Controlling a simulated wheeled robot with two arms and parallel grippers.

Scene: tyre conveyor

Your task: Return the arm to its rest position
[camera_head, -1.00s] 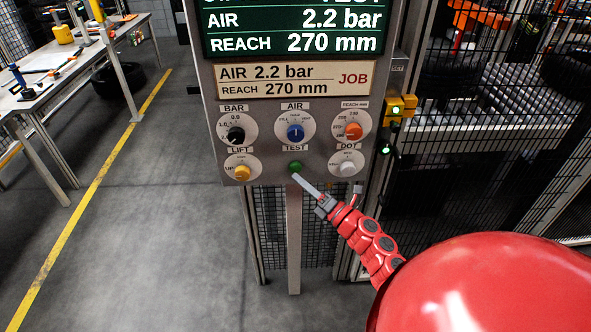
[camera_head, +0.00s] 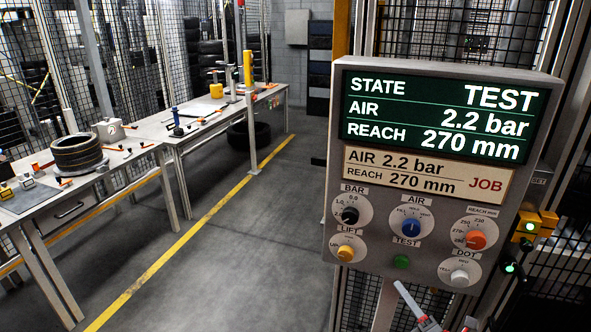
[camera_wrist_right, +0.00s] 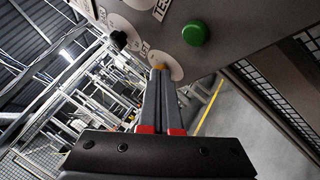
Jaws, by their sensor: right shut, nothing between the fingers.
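My right gripper (camera_head: 406,298) is at the bottom edge of the head view, just below the control panel (camera_head: 338,225). Its fingers are together and empty, and they also fill the middle of the right wrist view (camera_wrist_right: 162,95). The green TEST button (camera_head: 401,262) is just above the fingertips in the head view, with a small gap. In the right wrist view the green button (camera_wrist_right: 195,33) stands clear of the fingers, up and to the right. Most of my right arm is out of view. My left gripper is not in view.
The panel screen (camera_head: 435,116) reads TEST, 2.2 bar, 270 mm. The panel has several knobs, including a blue one (camera_head: 411,227). Wire fencing (camera_head: 455,45) is behind it. Workbenches (camera_head: 190,138) with a tyre (camera_head: 77,153) stand left. The floor (camera_head: 245,255) between is clear.

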